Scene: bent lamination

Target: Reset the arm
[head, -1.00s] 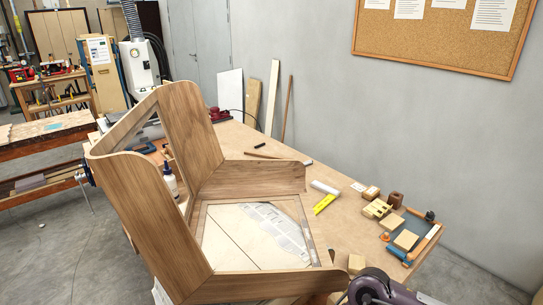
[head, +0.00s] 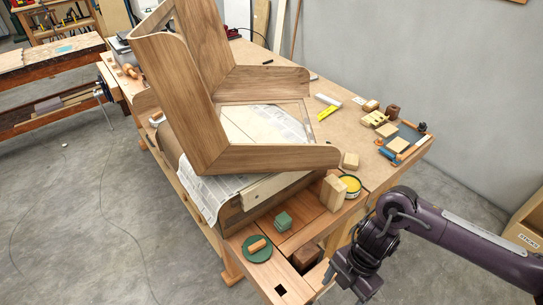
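My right arm comes in from the right edge in the head view. Its dark purple gripper (head: 350,282) hangs at the bottom, right of the bench's front end and apart from the wooden frame. Its fingertips are small and dark, so I cannot tell whether they are open or shut. I see nothing clearly held in it. My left arm and gripper are not in view. The bent wooden frame (head: 182,100) stands on the workbench (head: 300,240), over newspaper (head: 207,190).
A blue tray (head: 402,139) lies at the right. A wooden box (head: 527,236) stands at the far right.

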